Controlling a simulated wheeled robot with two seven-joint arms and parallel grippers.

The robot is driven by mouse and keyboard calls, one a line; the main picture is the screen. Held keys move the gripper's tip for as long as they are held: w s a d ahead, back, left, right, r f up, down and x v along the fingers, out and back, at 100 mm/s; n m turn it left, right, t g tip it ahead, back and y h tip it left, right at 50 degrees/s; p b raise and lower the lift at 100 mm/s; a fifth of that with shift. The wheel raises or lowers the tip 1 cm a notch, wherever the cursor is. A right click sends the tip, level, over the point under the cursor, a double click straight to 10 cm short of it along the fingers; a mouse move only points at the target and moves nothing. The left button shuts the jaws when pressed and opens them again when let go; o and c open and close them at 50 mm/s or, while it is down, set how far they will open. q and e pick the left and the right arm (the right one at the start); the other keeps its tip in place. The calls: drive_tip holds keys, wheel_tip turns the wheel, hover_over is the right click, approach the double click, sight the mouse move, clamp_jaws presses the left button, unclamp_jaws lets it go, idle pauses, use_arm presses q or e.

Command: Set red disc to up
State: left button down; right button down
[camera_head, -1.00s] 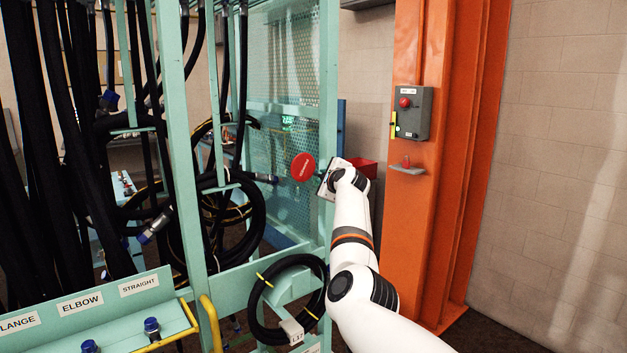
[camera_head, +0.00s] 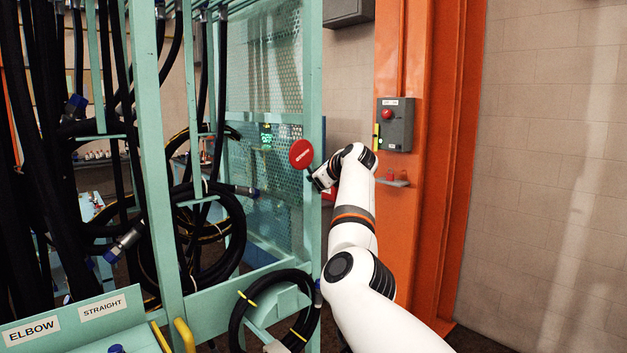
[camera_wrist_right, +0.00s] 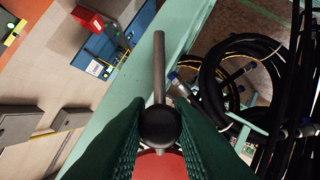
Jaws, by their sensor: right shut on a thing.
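The red disc (camera_head: 301,153) shows in the head view in front of the teal rack post, its face with a small white label towards me. My right gripper (camera_head: 322,178) is just below and right of it. In the right wrist view the green fingers of my right gripper (camera_wrist_right: 160,130) are closed around a dark round-ended knob (camera_wrist_right: 159,124). A grey rod (camera_wrist_right: 159,68) runs up from the knob in that picture. Part of the red disc (camera_wrist_right: 160,166) shows below the knob, between the fingers. My left gripper is out of view.
The teal rack (camera_head: 150,140) with black hoses fills the left. A coiled hose (camera_head: 236,322) hangs low, close to my right arm. An orange column (camera_head: 428,220) with a grey button box (camera_head: 396,124) stands to the right. The wall beyond is bare.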

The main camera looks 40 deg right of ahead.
drive_tip(key=shift+f, duration=0.15)
drive_tip(key=c, duration=1.4)
unclamp_jaws()
drive_tip(key=shift+o, duration=0.4)
drive_tip(key=shift+d, duration=0.2)
drive_tip(key=b+v, duration=0.6)
drive_tip(key=v, duration=0.6)
